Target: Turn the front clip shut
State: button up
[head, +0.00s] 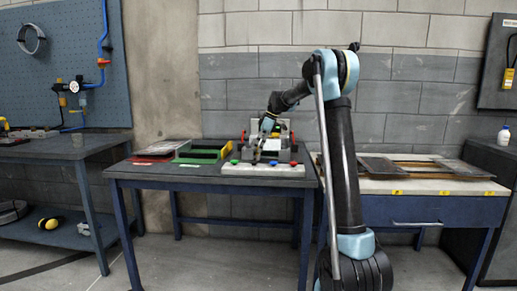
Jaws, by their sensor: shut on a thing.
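A grey fixture (281,170) stands on the dark blue table, with a pale upright plate (264,123) behind it. Red parts (284,124) show at its upper side. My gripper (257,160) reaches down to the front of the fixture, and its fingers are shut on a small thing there. From its place this is the front clip, but the fingers hide it and its angle cannot be made out. Green (234,162), blue (273,163) and red (294,163) knobs sit along the front, close to the fingertips.
A green tray (198,159) and a red flat item (158,149) lie left of the fixture. The table's (150,173) front left is clear. A workbench (425,187) with flat panels stands at right. A pegboard (70,65) and another bench are at left.

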jog(key=shift+w+d, duration=0.1)
jog(key=shift+d, duration=0.05)
jog(key=o, duration=1.1)
jog(key=shift+c, duration=0.2)
jog(key=v, duration=1.1)
jog(key=shift+d+r, duration=0.2)
jog(key=shift+r, duration=0.15)
